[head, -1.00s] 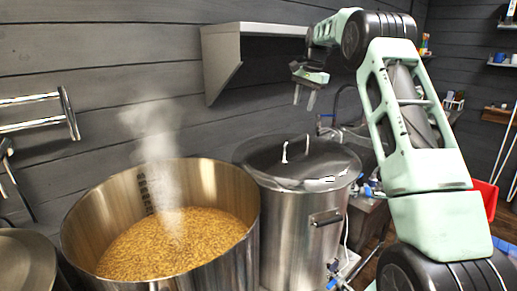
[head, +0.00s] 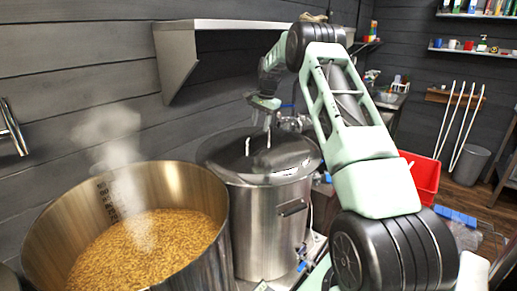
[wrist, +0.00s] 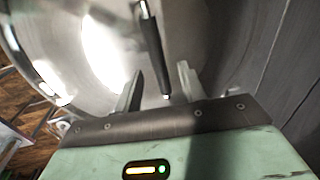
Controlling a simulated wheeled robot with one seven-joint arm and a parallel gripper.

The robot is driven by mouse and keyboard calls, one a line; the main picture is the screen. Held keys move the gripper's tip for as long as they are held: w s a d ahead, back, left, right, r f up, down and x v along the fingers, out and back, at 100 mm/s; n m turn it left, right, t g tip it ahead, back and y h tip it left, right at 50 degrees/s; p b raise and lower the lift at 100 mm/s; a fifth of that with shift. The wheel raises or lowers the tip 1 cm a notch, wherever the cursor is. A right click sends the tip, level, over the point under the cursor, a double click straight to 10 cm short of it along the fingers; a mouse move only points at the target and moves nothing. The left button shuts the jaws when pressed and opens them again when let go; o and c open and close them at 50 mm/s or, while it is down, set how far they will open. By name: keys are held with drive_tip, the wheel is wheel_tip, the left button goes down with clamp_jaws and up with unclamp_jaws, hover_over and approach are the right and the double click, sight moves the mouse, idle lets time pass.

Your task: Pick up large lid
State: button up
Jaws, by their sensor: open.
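The large lid (head: 290,158) is shiny metal with an upright bar handle. It lies on top of a closed steel kettle (head: 262,235) in the middle of the head view. In the wrist view the lid (wrist: 205,45) fills much of the picture, and its dark handle (wrist: 152,48) runs down towards the gap between my fingers. My gripper (head: 261,121) is open and empty, just above the lid by the handle. In the wrist view my gripper's (wrist: 160,82) fingers stand one on each side of the handle's lower end. I cannot tell the exact height left between them.
A large open pot (head: 205,190) of steaming grain mash stands left of the kettle. A metal shelf (head: 225,25) juts from the wall above. A red bin (head: 422,176) stands to the right, and a tap and fittings (head: 295,122) are behind the kettle.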

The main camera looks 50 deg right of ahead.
sight(259, 131)
drive_tip(key=f+p, duration=0.3)
drive_tip(key=f, duration=0.1)
drive_tip(key=shift+w+a+f, duration=0.1)
drive_tip(key=shift+w+a, duration=0.2)
drive_tip(key=shift+a, duration=0.05)
drive_tip(key=shift+w+f, duration=0.1)
drive_tip(key=shift+f, duration=0.3)
clamp_jaws()
drive_tip(key=shift+w+r, duration=0.1)
drive_tip(key=shift+r, duration=0.05)
